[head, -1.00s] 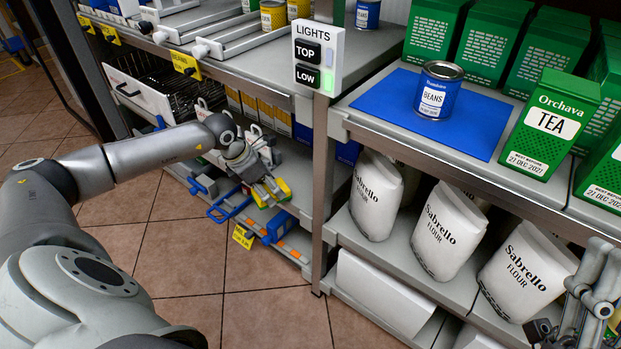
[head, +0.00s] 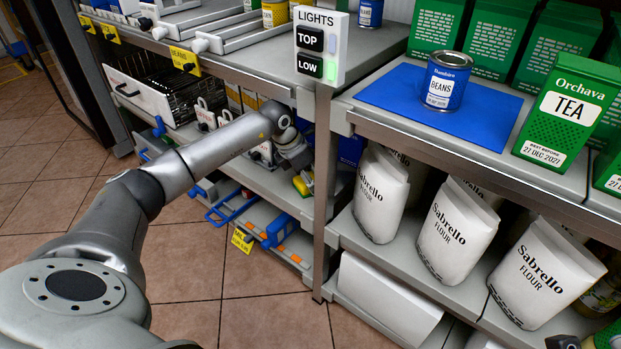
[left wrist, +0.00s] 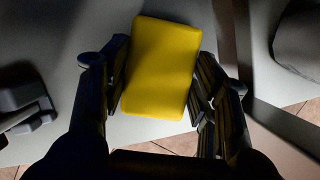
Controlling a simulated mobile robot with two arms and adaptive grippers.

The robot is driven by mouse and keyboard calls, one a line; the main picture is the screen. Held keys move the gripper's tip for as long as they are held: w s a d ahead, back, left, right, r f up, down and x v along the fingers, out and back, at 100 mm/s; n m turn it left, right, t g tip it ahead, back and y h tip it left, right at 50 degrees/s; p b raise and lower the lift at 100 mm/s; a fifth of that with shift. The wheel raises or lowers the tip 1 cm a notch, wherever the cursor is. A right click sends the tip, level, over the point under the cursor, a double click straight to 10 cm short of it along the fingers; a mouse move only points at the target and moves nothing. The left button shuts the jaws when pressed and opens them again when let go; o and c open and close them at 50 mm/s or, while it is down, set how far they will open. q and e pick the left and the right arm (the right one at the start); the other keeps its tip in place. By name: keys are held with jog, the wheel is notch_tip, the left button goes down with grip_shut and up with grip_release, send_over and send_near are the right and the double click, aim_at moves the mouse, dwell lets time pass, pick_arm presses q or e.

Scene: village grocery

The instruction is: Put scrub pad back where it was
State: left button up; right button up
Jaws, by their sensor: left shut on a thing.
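The scrub pad is a yellow block with a green side; it shows small in the head view (head: 302,185) and large in the left wrist view (left wrist: 162,65). My left gripper (left wrist: 160,92) is shut on it, with a finger against each long side. In the head view the pad is in the lower shelf bay, close to the metal post, with the gripper partly hidden behind its wrist. I cannot tell whether the pad touches the shelf. Only a dark sliver of what seems my right gripper shows at the bottom right edge; its jaws are hidden.
A metal post (head: 324,190) stands just right of the left gripper. Blue-handled trays (head: 240,212) lie on the bottom shelf. Flour bags (head: 457,230) stand right of the post. A beans can (head: 445,82) sits on a blue mat (head: 395,92), near a tea box (head: 567,110). Floor (head: 190,265) is free.

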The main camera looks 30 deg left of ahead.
pick_arm(q)
jog(key=shift+r, duration=0.1)
jog(key=o, duration=1)
